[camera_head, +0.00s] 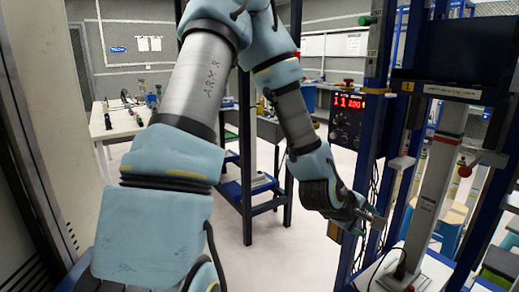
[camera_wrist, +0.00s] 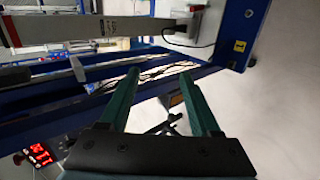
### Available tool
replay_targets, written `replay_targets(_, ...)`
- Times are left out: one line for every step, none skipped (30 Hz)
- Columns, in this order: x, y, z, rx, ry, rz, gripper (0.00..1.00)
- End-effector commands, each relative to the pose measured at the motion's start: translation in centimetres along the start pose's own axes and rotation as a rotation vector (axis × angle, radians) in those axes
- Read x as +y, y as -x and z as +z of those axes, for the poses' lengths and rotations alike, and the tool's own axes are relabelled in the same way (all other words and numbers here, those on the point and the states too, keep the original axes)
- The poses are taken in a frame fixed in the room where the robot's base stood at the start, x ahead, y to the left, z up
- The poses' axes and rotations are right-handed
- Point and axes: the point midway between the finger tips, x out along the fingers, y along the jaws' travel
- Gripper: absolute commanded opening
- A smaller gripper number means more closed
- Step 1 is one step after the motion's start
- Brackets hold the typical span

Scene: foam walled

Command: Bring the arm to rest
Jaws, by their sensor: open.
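My arm is raised and bent in the head view, with light blue foam covers and grey links. My gripper (camera_head: 375,222) points down and to the right, beside the blue frame of a test rig. In the wrist view the two green fingers of my gripper (camera_wrist: 160,85) are apart. Nothing is held between them. Behind the fingers lie blue beams and loose cables. The fingertips look apart from the rig, though the exact gap is hard to tell.
The blue rig (camera_head: 376,90) with a grey column (camera_head: 428,195) stands close on the right. A control box with a red display (camera_head: 348,102) is fixed to it. A white table (camera_head: 118,128) stands at the back left. Open floor (camera_head: 270,255) shows in the middle.

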Motion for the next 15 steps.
replay_targets(-1.6, 1.5, -3.1, 0.043, -0.114, -0.087, 0.64)
replay_targets(-2.8, 2.5, -4.6, 0.057, -0.18, -0.145, 0.64)
replay_targets(-4.3, 4.0, -6.7, 0.072, -0.259, -0.223, 0.64)
replay_targets(-5.3, 5.3, -8.1, 0.078, -0.312, -0.28, 0.64)
replay_targets(-6.3, 6.7, -9.5, 0.081, -0.361, -0.336, 0.64)
replay_targets(-7.6, 8.7, -11.1, 0.079, -0.419, -0.41, 0.64)
replay_targets(-8.5, 10.3, -12.2, 0.073, -0.457, -0.463, 0.64)
replay_targets(-9.4, 12.0, -13.2, 0.064, -0.49, -0.513, 0.64)
replay_targets(-10.5, 14.2, -14.2, 0.046, -0.527, -0.574, 0.64)
replay_targets(-11.2, 15.9, -14.8, 0.031, -0.55, -0.615, 0.64)
replay_targets(-11.9, 17.4, -15.3, 0.012, -0.57, -0.652, 0.64)
replay_targets(-12.7, 19.4, -15.7, -0.014, -0.591, -0.692, 0.64)
replay_targets(-13.2, 20.7, -15.9, -0.034, -0.603, -0.718, 0.64)
replay_targets(-13.7, 21.9, -16.0, -0.054, -0.613, -0.739, 0.64)
replay_targets(-14.3, 23.3, -16.0, -0.079, -0.622, -0.761, 0.64)
